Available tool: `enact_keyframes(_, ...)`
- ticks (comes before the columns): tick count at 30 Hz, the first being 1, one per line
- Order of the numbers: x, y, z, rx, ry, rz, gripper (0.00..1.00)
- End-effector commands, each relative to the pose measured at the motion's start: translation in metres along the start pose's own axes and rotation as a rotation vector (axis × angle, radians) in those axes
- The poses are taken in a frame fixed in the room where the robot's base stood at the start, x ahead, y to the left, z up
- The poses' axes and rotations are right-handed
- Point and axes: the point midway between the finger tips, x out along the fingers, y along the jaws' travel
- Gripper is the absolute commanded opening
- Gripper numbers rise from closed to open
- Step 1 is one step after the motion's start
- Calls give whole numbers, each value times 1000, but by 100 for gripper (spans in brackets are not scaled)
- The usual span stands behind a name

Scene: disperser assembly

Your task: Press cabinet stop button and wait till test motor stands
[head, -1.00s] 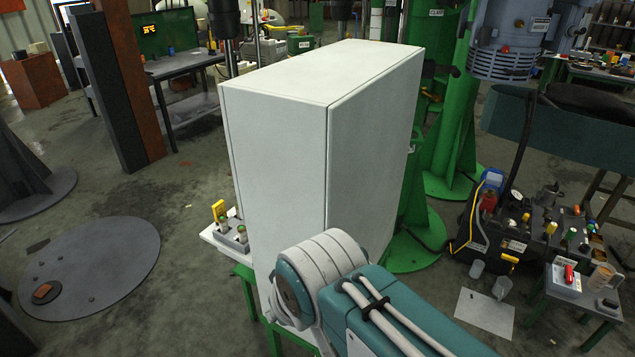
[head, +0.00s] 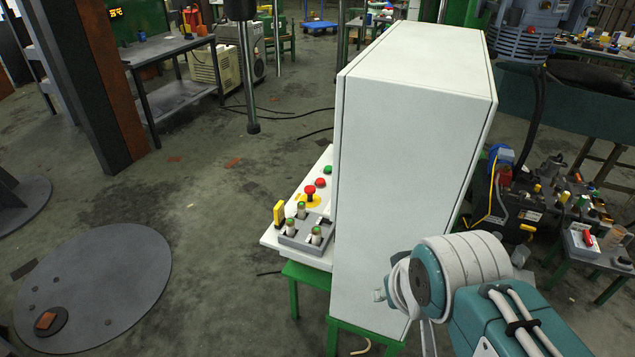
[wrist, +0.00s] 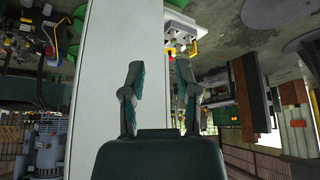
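The tall white cabinet (head: 405,170) stands in the middle of the head view. A white control panel (head: 272,238) sticks out on its left side. On it are a red mushroom button (head: 310,192) with a yellow surround, a flatter red button (head: 320,182) and a green button (head: 328,169). I cannot tell by label which is the stop button. In the wrist view, which is upside down, my gripper (wrist: 159,64) is open and empty, its fingers apart before the cabinet side (wrist: 112,40). The panel (wrist: 180,22) shows beyond the fingers. The head view does not show the fingertips clearly.
A grey switch box (head: 290,241) and a yellow handle (head: 279,213) sit at the panel's near end. Green stands (head: 293,300) support panel and cabinet. A dark vertical rod (head: 250,80) hangs behind. The floor left of the panel is open, with a round metal plate (head: 95,280).

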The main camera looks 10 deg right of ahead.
Motion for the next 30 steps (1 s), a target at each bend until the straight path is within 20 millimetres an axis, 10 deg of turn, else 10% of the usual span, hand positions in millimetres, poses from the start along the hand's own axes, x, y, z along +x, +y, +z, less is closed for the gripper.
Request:
enact_keyframes(11,0,0,0,-1,0,0,40)
enact_keyframes(14,0,0,0,0,0,0,0)
enact_keyframes(30,0,0,0,0,0,0,0)
